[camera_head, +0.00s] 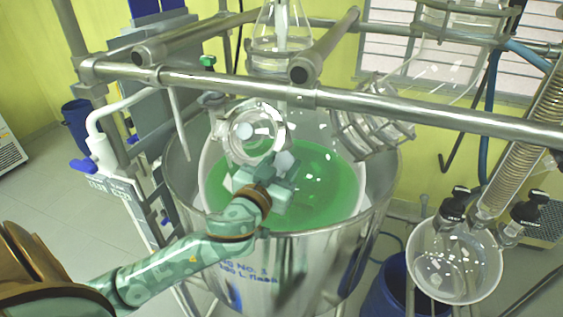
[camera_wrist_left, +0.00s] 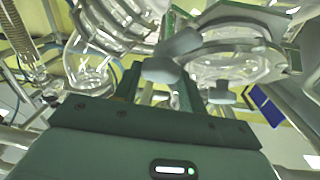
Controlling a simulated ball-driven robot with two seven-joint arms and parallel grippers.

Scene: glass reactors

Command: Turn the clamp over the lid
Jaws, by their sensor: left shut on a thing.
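The lid (camera_head: 256,134) is a round clear glass disc, tilted up over the open port of the glass reactor (camera_head: 335,165), which holds green liquid. A grey clamp knob (camera_head: 286,161) sits at the lid's lower right edge. My left gripper (camera_head: 272,178) is at the knob, shut on the clamp. In the left wrist view the grey clamp (camera_wrist_left: 178,45) shows by the fingers (camera_wrist_left: 155,92), beside the lid (camera_wrist_left: 228,66). The fingers partly hide the clamp, so its exact angle is hard to tell. My right gripper is in neither view.
A metal frame bar (camera_head: 390,104) crosses above the lid. The steel vessel (camera_head: 300,245) surrounds the reactor. A glass coil (camera_head: 375,120) is right of the lid, and a round flask (camera_head: 455,262) with black caps hangs at lower right. Left of the vessel, a white bent pipe (camera_head: 98,122) stands upright.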

